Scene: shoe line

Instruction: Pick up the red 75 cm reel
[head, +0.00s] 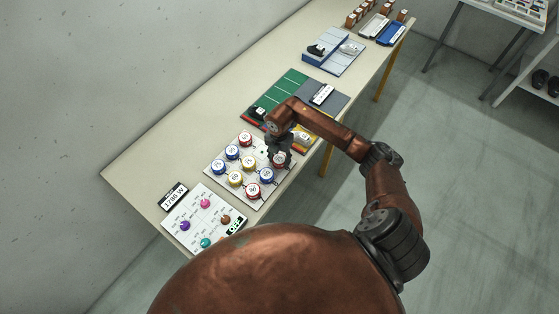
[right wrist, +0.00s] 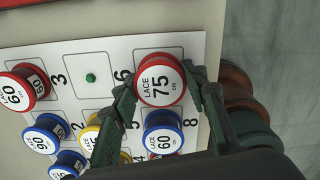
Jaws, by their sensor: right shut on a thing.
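The red reel marked "LACE 75 cm" (right wrist: 160,80) shows in the right wrist view, its label facing the camera. The fingers of my right gripper (right wrist: 168,95) are closed on its two sides. My left gripper is out of view.
Close by are a blue 60 cm reel (right wrist: 163,134), a yellow reel (right wrist: 92,136) and a red 60 cm reel (right wrist: 22,88). One square holds a bare green peg (right wrist: 91,77). A panel with coloured knobs (head: 204,218) and a green mat (head: 277,92) flank the board.

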